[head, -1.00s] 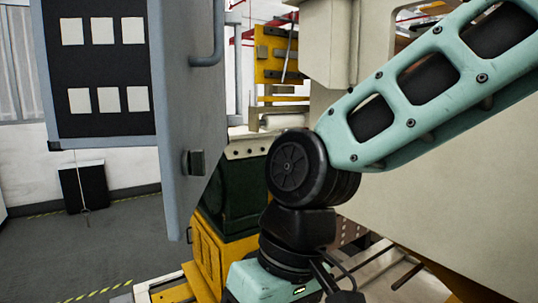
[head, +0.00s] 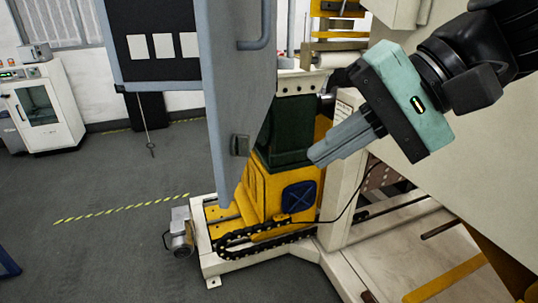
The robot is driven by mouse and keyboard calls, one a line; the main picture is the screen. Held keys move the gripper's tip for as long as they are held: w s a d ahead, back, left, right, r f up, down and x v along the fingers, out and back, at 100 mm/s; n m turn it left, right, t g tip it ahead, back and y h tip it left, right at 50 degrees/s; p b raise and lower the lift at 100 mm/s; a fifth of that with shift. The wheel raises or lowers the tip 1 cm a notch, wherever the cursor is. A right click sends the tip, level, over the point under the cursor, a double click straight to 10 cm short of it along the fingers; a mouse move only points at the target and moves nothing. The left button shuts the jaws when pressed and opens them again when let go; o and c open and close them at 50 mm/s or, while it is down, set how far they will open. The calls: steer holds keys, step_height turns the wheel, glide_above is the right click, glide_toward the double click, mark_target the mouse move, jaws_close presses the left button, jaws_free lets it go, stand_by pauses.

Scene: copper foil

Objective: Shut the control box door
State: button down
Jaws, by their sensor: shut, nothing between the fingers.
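The control box (head: 155,70) hangs at the upper left, with a black face, a blue-grey edge and white squares. A tall blue-grey panel (head: 228,80), which looks like its door, stands open at an angle beside it. The panel has a curved handle (head: 266,28) near the top and a small dark latch (head: 239,145) lower down. My gripper (head: 318,156) is right of the panel, its grey fingers together and empty, pointing left and slightly down. It appears apart from the panel. The door's hinge line is not clear.
A green and yellow machine (head: 283,185) stands behind the panel, on a white base frame (head: 330,262) with a cable chain. A large beige housing (head: 460,170) fills the right. A white cabinet (head: 45,105) stands far left. The grey floor (head: 110,190) at left is mostly clear.

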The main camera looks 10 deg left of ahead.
steer(key=a+f+p, duration=0.3)
steer(key=a, duration=0.4)
steer(key=shift+s+a+f, duration=0.2)
steer(key=shift+a+f, duration=0.05)
steer(key=shift+a, duration=0.1)
